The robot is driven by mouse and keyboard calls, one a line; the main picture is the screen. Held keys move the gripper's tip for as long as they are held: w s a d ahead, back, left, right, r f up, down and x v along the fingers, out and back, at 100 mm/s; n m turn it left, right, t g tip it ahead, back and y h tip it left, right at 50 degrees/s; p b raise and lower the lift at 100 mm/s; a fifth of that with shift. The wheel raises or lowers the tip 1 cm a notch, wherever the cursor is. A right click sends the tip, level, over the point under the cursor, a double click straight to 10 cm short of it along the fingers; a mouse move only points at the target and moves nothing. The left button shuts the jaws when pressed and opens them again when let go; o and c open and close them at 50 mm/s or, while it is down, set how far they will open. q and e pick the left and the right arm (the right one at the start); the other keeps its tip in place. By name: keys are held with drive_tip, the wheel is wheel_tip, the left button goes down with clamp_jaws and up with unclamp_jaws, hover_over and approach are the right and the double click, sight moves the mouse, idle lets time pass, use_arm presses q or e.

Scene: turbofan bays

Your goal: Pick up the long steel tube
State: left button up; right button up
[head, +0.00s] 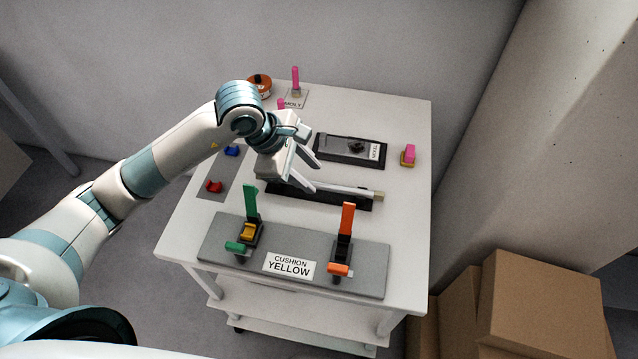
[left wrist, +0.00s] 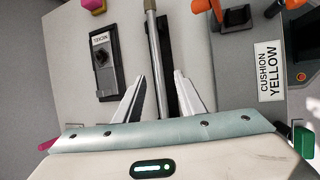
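The long steel tube (head: 345,189) lies over a black holder (head: 350,206) in the middle of the table, with a tan cap at its right end. In the left wrist view the tube (left wrist: 157,65) runs up the picture between the two fingers. My left gripper (head: 314,174) is open and empty over the tube's left part, which it hides in the head view. In the left wrist view the fingers of my left gripper (left wrist: 159,92) stand apart on either side of the tube, with gaps. My right gripper is not in view.
A grey plate (head: 373,270) in front carries an upright green lever (head: 251,202) and orange lever (head: 347,219), close to the holder. A dark tray (head: 324,149) lies behind the tube. A pink-topped block (head: 409,153) stands right. Cardboard boxes (head: 540,305) stand beside the table.

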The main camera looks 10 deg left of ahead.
sight(319, 184)
use_arm(q)
drive_tip(key=shift+w+d+f+p, duration=0.1)
drive_tip(key=shift+w+f+p, duration=0.05)
drive_tip(key=shift+f+p, duration=0.25)
drive_tip(key=x, duration=0.1)
drive_tip(key=p+x, duration=0.2)
drive_tip(key=shift+w+f, duration=0.25)
drive_tip(key=shift+f, duration=0.15)
drive_tip(key=shift+w+f, duration=0.1)
drive_tip(key=shift+f, duration=0.2)
drive_tip(key=shift+c, duration=0.2)
clamp_jaws()
